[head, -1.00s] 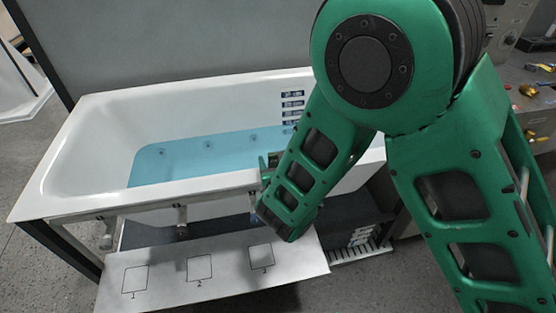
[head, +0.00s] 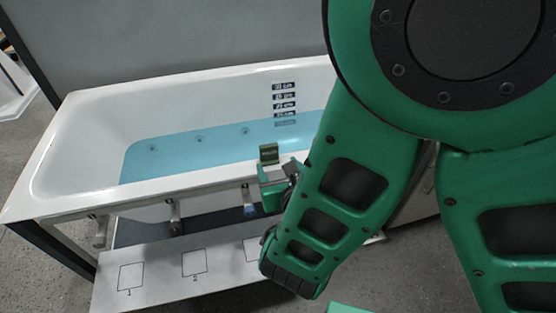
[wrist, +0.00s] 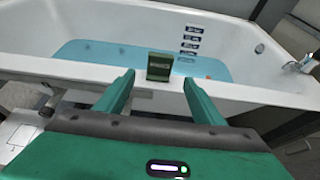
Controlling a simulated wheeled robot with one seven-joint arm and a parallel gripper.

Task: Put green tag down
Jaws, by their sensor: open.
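The green tag (head: 269,153) is a small dark green block with faint lettering. It stands upright on the near rim of the white bathtub (head: 75,195). In the wrist view the tag (wrist: 159,66) sits just beyond and between my fingertips, with a gap on each side. My gripper (wrist: 160,80) is open and empty, with its fingers pointing toward the rim. In the head view my gripper (head: 275,182) is just on the near side of the tag, partly hidden by my arm.
Blue water (head: 190,150) fills the tub's lower part. A depth scale (head: 284,103) is on the inner far wall. Several valves (head: 174,215) hang below the near rim. A white board (head: 160,262) with numbered squares lies in front, its right end covered by my arm.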

